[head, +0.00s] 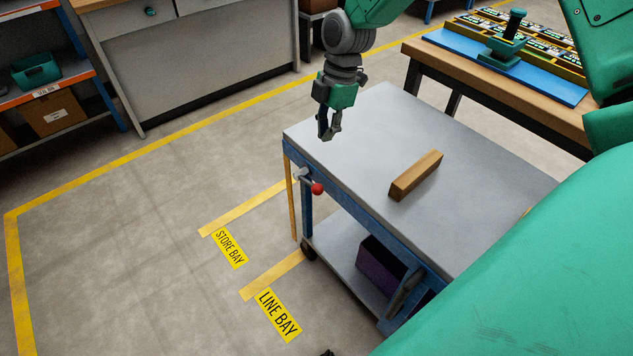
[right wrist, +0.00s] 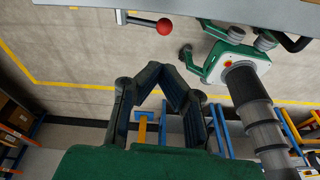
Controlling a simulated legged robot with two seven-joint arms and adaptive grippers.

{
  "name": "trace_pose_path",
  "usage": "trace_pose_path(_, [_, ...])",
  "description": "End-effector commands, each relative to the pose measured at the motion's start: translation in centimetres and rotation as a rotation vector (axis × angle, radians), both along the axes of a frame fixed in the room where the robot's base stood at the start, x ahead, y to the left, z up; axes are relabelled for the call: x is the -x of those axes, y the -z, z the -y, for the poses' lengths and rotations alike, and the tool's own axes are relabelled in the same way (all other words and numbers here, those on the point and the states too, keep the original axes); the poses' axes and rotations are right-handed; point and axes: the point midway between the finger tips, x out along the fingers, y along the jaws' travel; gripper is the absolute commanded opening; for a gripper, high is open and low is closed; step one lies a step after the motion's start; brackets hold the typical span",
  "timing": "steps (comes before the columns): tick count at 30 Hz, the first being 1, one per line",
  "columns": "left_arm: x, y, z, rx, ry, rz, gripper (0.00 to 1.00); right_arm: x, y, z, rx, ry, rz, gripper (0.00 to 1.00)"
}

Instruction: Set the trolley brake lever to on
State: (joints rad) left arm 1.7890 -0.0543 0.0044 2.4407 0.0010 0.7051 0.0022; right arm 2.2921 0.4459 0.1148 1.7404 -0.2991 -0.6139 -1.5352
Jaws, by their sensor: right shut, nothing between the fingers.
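The grey-topped trolley (head: 350,140) with a blue frame stands in the middle of the head view. Its brake lever, a short metal rod with a red knob (head: 318,188), sticks out below the top's edge near the left corner. The knob also shows in the right wrist view (right wrist: 164,26), just beyond the fingertips. My right gripper (head: 327,136) is above that corner of the trolley, clear of the knob. It is shut and empty, fingertips together (right wrist: 168,74). My left gripper cannot be made out.
A wooden block (head: 415,175) lies on the trolley top. A purple box (head: 382,265) sits on the lower shelf. A workbench (head: 480,75) stands behind right, a grey cabinet (head: 200,60) behind left. Floor left of the trolley is clear, with STORE BAY (head: 230,247) and LINE BAY (head: 277,313) labels.

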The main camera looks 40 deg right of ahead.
Motion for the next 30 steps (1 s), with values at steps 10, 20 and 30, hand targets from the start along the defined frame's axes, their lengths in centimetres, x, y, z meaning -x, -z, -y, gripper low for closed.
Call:
trace_pose_path(10, [0.0, 0.3, 0.0, 0.000, 0.000, 0.000, 0.40, -0.3, -0.8, 0.5, 0.025, -0.120, -0.022, 0.00])
trace_pose_path(20, [0.0, 0.5, 0.0, 0.000, 0.000, 0.000, 0.40, -0.1, 0.4, 0.2, 0.025, -0.118, -0.024, 0.00])
trace_pose_path(30, [0.0, 1.4, 0.0, 0.000, 0.000, 0.000, 0.40, 0.4, 7.2, -1.0, 0.024, -0.119, -0.027, 0.00])
